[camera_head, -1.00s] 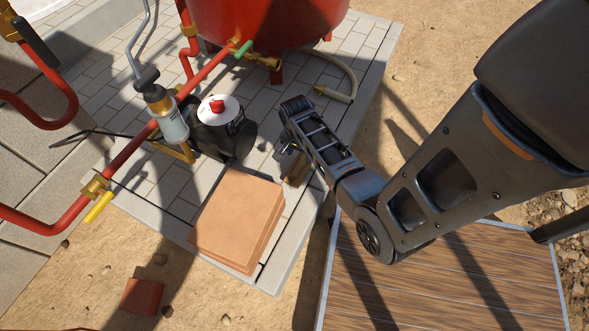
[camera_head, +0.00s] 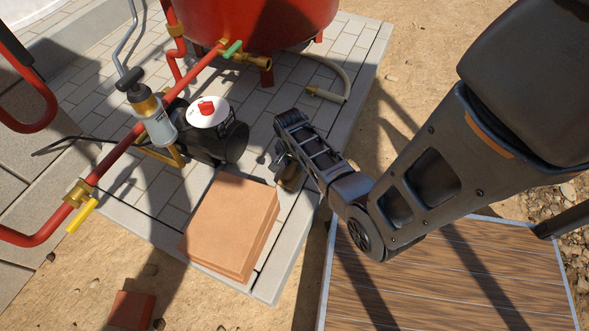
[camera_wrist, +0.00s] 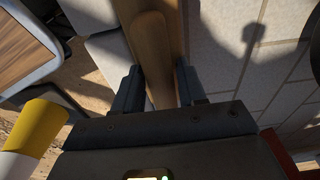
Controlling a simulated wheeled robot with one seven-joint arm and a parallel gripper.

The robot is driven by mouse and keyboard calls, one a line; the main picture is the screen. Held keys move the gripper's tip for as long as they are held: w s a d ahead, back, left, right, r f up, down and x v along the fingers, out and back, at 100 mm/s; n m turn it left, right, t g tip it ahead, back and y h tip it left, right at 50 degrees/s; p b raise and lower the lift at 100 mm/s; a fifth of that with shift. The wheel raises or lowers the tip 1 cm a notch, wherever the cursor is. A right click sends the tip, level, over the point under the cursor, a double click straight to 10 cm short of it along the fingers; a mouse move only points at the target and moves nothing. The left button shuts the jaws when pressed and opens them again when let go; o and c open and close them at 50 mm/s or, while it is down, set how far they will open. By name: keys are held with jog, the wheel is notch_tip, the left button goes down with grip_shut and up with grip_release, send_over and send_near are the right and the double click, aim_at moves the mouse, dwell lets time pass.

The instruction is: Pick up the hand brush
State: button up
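The hand brush (camera_wrist: 152,55) shows in the wrist view as a pale wooden handle running up the picture, over a wider wooden part behind it. My gripper (camera_wrist: 157,88) has one dark finger on each side of the handle, and the fingers stand apart with narrow gaps beside the wood. In the head view my gripper (camera_head: 281,164) is low over the paving, right of the orange slabs. The brush there is a small brown piece (camera_head: 290,178), mostly hidden by my gripper and wrist. Its bristles cannot be made out.
Stacked orange slabs (camera_head: 230,225) lie just left of my gripper. A black pump (camera_head: 225,140) and red pipe (camera_head: 125,145) stand behind them, below a red tank (camera_head: 250,20). A pale hose (camera_head: 345,80) lies at the back. A wooden-topped surface (camera_head: 440,280) is at front right.

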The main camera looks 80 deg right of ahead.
grip_shut()
jog(key=shift+r, duration=0.15)
jog(key=shift+r+p, duration=0.5)
jog(key=shift+r, duration=0.15)
notch_tip(320, 180, up, 3)
jog(key=shift+f+p, duration=0.15)
jog(key=shift+p, duration=0.65)
jog(key=s+d+r+p, duration=0.4)
jog(key=s+d+r, duration=0.2)
jog(key=s, duration=0.4)
jog(key=shift+r, duration=0.4)
